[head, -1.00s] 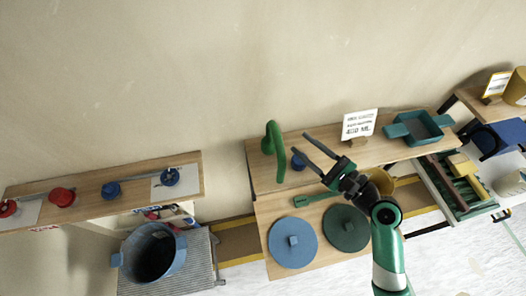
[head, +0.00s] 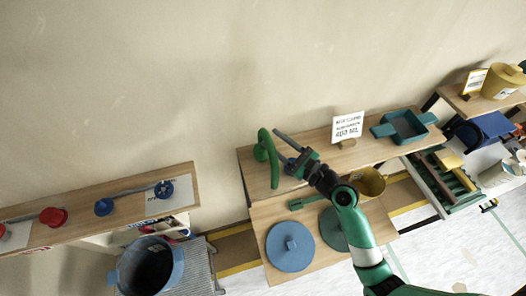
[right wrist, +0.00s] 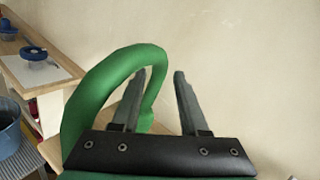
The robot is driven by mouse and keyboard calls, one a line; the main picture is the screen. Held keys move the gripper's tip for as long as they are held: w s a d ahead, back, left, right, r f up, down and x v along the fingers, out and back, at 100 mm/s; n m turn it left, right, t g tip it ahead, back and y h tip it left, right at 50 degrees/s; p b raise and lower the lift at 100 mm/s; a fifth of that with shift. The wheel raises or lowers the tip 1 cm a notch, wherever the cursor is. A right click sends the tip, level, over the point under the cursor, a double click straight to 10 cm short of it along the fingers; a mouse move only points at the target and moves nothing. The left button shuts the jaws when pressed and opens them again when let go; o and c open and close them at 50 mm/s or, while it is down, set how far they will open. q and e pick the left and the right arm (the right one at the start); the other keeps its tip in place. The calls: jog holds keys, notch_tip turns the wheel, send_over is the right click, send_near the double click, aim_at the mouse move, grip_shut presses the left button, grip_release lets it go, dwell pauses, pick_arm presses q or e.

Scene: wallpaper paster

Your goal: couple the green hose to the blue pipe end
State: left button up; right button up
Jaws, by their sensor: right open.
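The green hose (head: 263,148) stands as an arch at the left end of the middle wooden shelf; it also shows in the right wrist view (right wrist: 110,75). My right gripper (head: 278,146) is open at the hose's right side. In the right wrist view (right wrist: 158,82), one end of the hose shows between the fingers; contact cannot be told. On the left shelf, grey pipes carry blue fittings, one at the right end (head: 164,188) on a white plate and one (head: 103,206) further left. The right-end fitting also shows in the right wrist view (right wrist: 34,52). Which is the blue pipe end is unclear. My left gripper is out of view.
Red fittings (head: 53,217) share the left shelf. A blue pot (head: 170,270) stands below it. Blue (head: 290,246) and green discs lie under the middle shelf, near a yellow pot (head: 368,184). A sign (head: 347,127) and teal tray (head: 384,130) stand right of my gripper.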

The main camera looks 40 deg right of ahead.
jog(key=w, duration=0.2)
jog(key=shift+w, duration=0.3)
grip_shut()
dwell(1.1)
